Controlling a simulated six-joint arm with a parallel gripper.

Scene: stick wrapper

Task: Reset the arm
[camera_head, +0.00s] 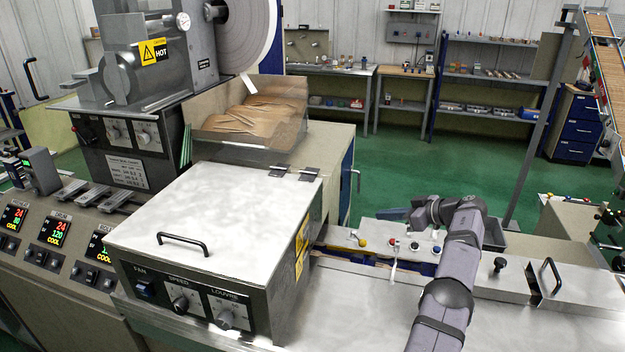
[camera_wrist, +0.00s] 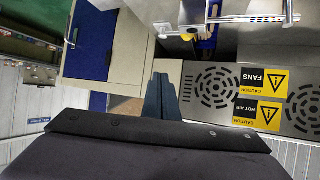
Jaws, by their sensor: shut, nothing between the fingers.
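My arm (camera_head: 445,290) rises from the bottom right of the head view, bends at the top and reaches left. My gripper (camera_head: 382,213) points left above the machine's metal top, to the right of the box with the fan and speed knobs (camera_head: 215,225). In the wrist view my gripper (camera_wrist: 160,80) shows as two dark fingers pressed together. It is shut and empty.
A row of coloured knobs (camera_head: 391,243) and levers lies just below my gripper. A metal cover with a black handle (camera_head: 551,276) is to the right. Caution labels for fans and hot air (camera_wrist: 262,97) show on a vented panel. A tray of sticks (camera_head: 255,110) stands behind the box.

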